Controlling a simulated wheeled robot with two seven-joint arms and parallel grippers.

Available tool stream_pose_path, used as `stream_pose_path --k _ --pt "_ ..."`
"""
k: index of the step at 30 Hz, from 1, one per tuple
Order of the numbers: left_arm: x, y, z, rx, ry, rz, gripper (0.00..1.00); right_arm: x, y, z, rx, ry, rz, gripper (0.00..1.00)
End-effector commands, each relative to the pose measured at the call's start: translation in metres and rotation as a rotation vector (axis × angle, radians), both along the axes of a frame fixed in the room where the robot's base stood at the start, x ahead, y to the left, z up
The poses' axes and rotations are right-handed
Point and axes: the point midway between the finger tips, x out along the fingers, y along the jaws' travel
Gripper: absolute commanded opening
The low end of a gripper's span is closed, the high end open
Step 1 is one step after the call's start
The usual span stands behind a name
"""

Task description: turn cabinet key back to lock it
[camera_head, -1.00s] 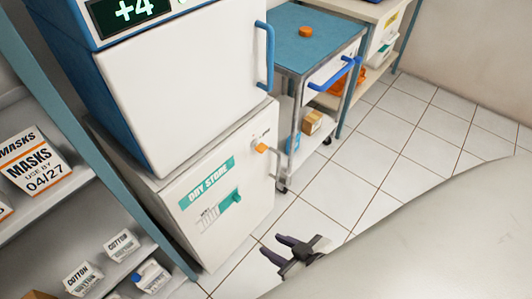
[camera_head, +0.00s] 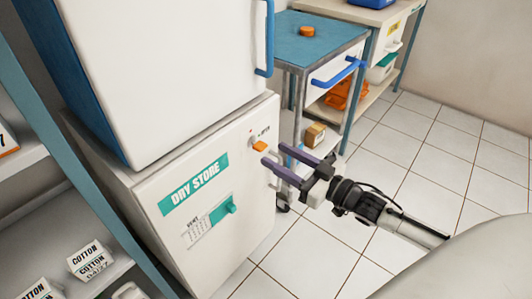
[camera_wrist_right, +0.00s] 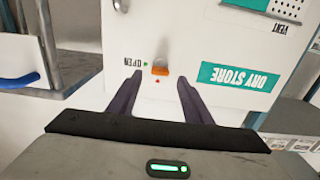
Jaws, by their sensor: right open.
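The cabinet is the white DRY STORE unit (camera_head: 205,235), with its door shut. Its orange key (camera_head: 259,146) sticks out near the upper right of the door. In the right wrist view the key (camera_wrist_right: 160,71) looks wider than tall, with a green dot and the word OPEN on its left and a red dot below it. My right gripper (camera_head: 272,154) is open and empty, its fingers pointing at the door just right of the key. In the right wrist view the key appears between the fingertips, seemingly beyond them. My left gripper is out of view.
A white upper unit (camera_head: 175,75) with a blue handle (camera_head: 266,40) stands on the cabinet. A blue-topped trolley (camera_head: 320,42) is close behind my right gripper. Shelves with cotton boxes (camera_head: 90,258) stand at left. Floor at right is clear.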

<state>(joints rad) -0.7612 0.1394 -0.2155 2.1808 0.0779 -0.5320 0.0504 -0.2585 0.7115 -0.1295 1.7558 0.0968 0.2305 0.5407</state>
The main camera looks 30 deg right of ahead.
Motion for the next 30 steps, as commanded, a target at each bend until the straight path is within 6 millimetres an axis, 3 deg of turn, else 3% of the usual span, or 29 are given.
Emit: stream_pose_path --k 3,9,21,28,30 --pt "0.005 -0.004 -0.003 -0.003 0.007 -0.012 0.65 0.02 0.007 -0.001 -0.001 -0.004 0.0 0.45" --pt "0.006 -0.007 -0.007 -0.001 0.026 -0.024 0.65 0.04 0.014 -0.001 0.001 -0.001 -0.001 0.45" --pt "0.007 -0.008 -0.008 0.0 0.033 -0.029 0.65 0.046 0.017 -0.001 -0.001 0.002 0.0 0.45" --pt "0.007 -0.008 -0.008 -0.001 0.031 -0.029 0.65 0.046 0.017 -0.001 -0.001 0.002 0.0 0.08" --pt "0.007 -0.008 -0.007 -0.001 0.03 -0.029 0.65 0.046 0.017 -0.001 -0.001 0.002 0.0 0.04"
